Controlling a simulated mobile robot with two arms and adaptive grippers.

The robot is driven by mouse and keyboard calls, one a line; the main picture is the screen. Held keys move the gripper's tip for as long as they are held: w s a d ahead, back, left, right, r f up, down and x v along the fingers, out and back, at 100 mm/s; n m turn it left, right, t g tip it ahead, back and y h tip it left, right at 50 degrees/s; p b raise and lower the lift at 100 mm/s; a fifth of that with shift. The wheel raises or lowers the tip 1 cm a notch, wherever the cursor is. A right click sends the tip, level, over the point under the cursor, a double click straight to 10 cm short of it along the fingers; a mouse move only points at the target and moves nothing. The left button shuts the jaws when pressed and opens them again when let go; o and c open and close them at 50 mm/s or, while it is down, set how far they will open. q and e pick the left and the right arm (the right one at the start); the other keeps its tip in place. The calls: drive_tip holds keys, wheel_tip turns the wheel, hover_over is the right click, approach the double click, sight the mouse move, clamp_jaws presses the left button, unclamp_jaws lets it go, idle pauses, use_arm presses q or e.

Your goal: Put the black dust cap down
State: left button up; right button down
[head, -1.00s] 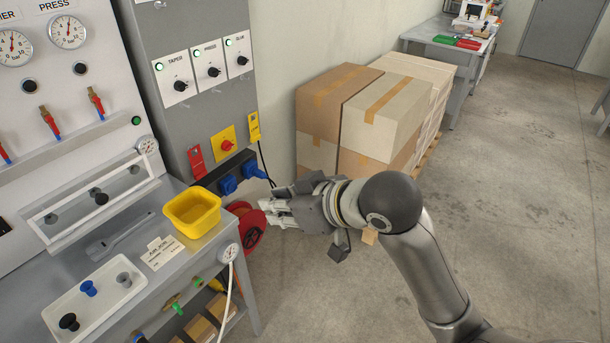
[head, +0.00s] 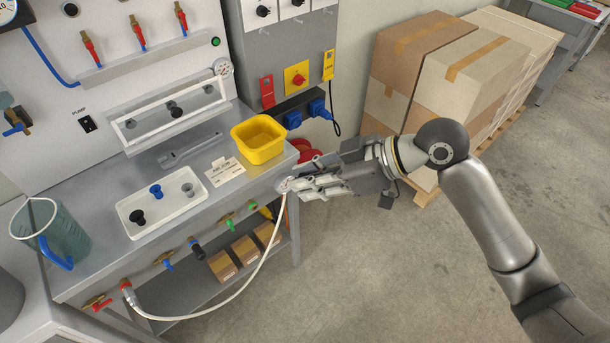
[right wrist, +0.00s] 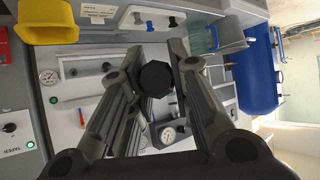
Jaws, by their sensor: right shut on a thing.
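My right gripper (head: 292,184) reaches in from the right to the bench's right front corner. In the right wrist view its fingers (right wrist: 156,85) are shut on a black, many-sided cap, the black dust cap (right wrist: 156,77). In the head view the fingers hide this cap. A white tray (head: 160,228) on the bench holds a black plug (head: 137,217), a blue plug (head: 155,191) and a grey one (head: 187,189). My left gripper is not in view.
A clear jug (head: 60,235) stands at the bench's left end. Coloured valves and a white hose (head: 245,285) are along the front edge. Stacked boxes (head: 455,75) are right of the panel.

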drive_tip(key=shift+s+d+n+g, duration=0.25)
drive_tip(key=shift+d+n+g, duration=0.5)
drive_tip(key=shift+n+g, duration=0.3)
drive_tip(key=shift+d, duration=0.1)
drive_tip(key=s+d+f+m+t+h, duration=0.2)
drive_tip(key=d+m+t, duration=0.3)
drive_tip(key=d, duration=0.9)
drive_tip(key=shift+s+m+t, duration=0.35)
drive_tip(key=shift+s+m, duration=0.15)
drive_tip(key=shift+m, duration=0.15)
drive_tip(key=shift+a, duration=0.2)
